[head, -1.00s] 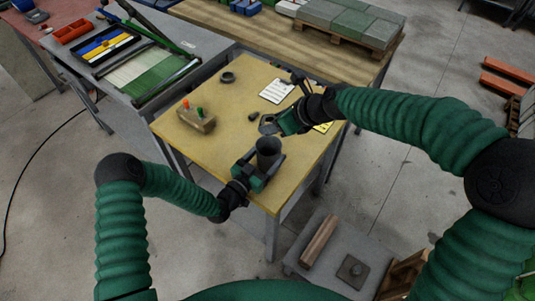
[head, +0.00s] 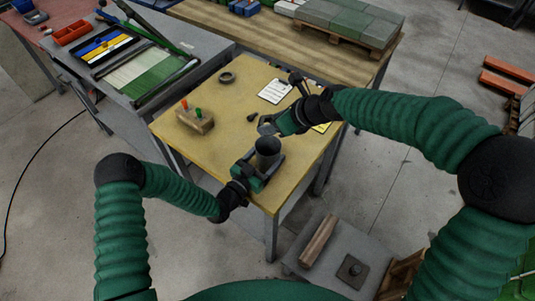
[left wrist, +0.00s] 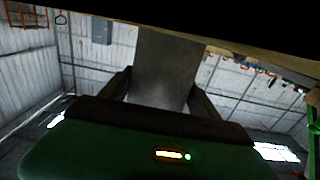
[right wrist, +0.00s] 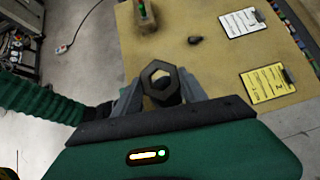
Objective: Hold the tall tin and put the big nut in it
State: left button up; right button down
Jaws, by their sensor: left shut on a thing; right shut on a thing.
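The tall tin (head: 268,150) is a dark grey cylinder at the near corner of the yellow table. My left gripper (head: 262,166) is shut around it; the tin also shows between the fingers in the left wrist view (left wrist: 166,65). My right gripper (head: 274,126) is shut on the big nut (right wrist: 160,82), a dark hexagonal ring, seen at the fingertips in the right wrist view. In the head view the nut (head: 267,124) is just beyond the tin, toward the back of the table. The inside of the tin is mostly dark.
On the yellow table (head: 225,110) lie a wooden block with red and green pegs (head: 195,118), a dark ring (head: 227,77), a small dark object (head: 252,117) and a white sheet (head: 275,91). A yellow card (right wrist: 267,84) lies at the right edge.

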aim_at(272, 141)
pick_arm(q)
jog(key=shift+a, duration=0.1)
pick_arm(e)
jog(key=shift+a+f, duration=0.15)
jog(key=shift+f, duration=0.25)
jog(key=shift+f, duration=3.7)
jog(key=c, duration=0.9)
grip_release()
jog(key=shift+o, duration=0.2)
jog(key=o, duration=0.6)
jog(key=shift+c, duration=0.2)
